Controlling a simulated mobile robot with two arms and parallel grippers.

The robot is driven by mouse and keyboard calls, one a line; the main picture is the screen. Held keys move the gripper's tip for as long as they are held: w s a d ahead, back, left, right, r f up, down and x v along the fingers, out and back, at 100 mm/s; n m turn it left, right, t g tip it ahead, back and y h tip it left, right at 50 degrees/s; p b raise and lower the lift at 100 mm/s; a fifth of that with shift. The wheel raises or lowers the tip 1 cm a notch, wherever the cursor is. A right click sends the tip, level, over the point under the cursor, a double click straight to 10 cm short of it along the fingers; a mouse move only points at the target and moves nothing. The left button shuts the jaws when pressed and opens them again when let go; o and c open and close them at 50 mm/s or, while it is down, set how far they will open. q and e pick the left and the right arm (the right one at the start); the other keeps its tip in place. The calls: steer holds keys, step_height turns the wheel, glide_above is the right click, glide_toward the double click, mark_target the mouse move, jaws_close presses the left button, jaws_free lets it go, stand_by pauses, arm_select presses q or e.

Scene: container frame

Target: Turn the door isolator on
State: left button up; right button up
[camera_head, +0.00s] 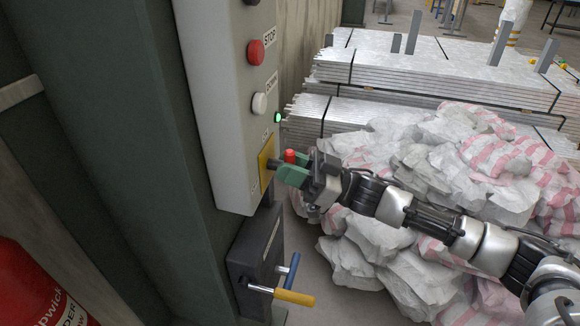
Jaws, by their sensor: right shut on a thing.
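The door isolator sits low on the grey control box (225,110), with a yellow plate (265,165) and a red switch handle (289,156). My right gripper (285,170), with green fingers, reaches in from the right and is shut on the isolator's handle. The fingers cover part of the handle, so its exact angle is hard to tell. A small green light (278,118) glows on the box above it. My left gripper is not in view.
Above the isolator are a red STOP button (255,52) and a white DOWN button (259,103). Below is a dark box (250,262) with blue (291,270) and yellow (295,297) handles. White sacks (400,255) and stacked metal planks (420,75) lie behind my right arm. A red extinguisher (35,290) stands lower left.

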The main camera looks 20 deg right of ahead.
steer(key=shift+f, duration=0.1)
stand_by(0.3)
steer(key=o, duration=0.8)
steer(key=shift+s+a, duration=0.1)
steer(key=shift+o, duration=0.2)
steer(key=shift+d+f, duration=0.15)
steer(key=shift+d, duration=0.2)
steer(key=b+v, duration=0.2)
steer(key=v, duration=0.8)
steer(key=shift+b, duration=0.3)
steer(key=shift+s, duration=0.1)
